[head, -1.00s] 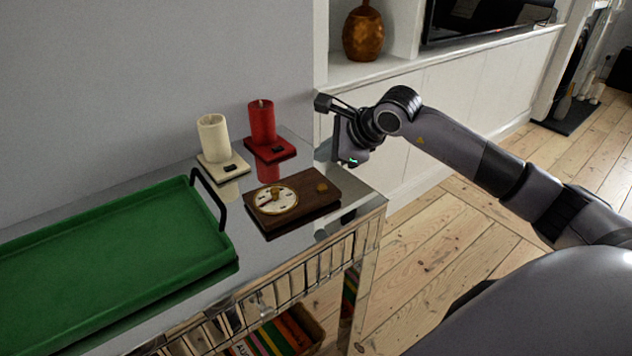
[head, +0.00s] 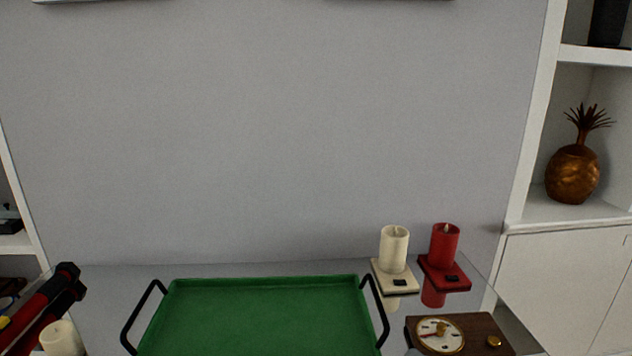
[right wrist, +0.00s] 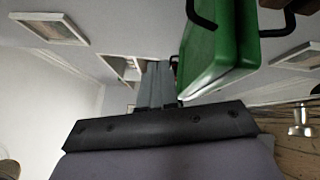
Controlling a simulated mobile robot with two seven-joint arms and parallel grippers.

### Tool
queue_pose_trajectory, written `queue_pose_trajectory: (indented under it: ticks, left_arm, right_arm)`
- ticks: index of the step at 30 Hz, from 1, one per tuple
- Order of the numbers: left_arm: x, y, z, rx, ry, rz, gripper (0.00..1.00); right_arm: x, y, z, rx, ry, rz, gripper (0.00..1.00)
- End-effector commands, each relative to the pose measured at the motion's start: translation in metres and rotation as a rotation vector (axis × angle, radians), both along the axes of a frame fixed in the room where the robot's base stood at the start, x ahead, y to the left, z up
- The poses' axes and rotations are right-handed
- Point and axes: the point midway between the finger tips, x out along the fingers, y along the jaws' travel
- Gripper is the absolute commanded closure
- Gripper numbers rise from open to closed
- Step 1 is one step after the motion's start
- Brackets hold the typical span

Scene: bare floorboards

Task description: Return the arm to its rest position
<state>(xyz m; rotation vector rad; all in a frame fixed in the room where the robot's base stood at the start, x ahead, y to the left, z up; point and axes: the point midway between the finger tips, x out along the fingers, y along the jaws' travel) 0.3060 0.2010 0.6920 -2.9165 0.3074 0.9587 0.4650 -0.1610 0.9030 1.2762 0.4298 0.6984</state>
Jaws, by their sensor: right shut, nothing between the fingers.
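My right gripper (right wrist: 158,80) shows in the right wrist view as two grey fingers side by side, shut with nothing between them. The dark mounting bar and part of my own wrist fill the lower middle of that view. The green tray (right wrist: 215,60) is to the right of the fingers in the picture, apart from them as far as I can tell. Neither arm shows in the head view now, so the rest of the right arm's pose is hidden. My left gripper is not in view.
The green tray's rim (head: 265,278) shows at bottom centre in the head view. A cream candle (head: 394,250), a red candle (head: 445,246) and a wooden board with a dial (head: 470,325) stand to its right. A red-and-black object (head: 45,300) and another candle (head: 62,338) are left.

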Motion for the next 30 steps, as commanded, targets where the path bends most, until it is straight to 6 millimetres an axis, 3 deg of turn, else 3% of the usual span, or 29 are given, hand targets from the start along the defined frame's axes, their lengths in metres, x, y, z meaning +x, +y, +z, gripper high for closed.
queue_pose_trajectory:
  ticks: [3, 8, 15, 18, 23, 30]
  left_arm:
    - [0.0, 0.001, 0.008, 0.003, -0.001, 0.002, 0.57]
    - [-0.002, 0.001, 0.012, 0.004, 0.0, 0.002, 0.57]
    - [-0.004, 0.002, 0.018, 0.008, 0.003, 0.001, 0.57]
    - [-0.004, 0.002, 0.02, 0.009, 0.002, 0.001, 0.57]
    - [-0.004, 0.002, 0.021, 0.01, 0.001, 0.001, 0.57]
    - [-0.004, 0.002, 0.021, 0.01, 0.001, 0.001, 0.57]
  right_arm:
    - [-0.012, -0.013, -0.021, 0.324, 0.254, -0.156, 1.0]
    - [-0.037, -0.035, -0.068, 0.699, 0.587, -0.374, 1.0]
    - [-0.108, -0.049, -0.15, 1.16, 1.06, -0.7, 1.0]
    - [-0.137, -0.046, -0.173, 1.291, 1.202, -0.801, 1.0]
    - [-0.162, -0.042, -0.189, 1.392, 1.313, -0.881, 1.0]
    - [-0.164, -0.042, -0.191, 1.402, 1.325, -0.887, 1.0]
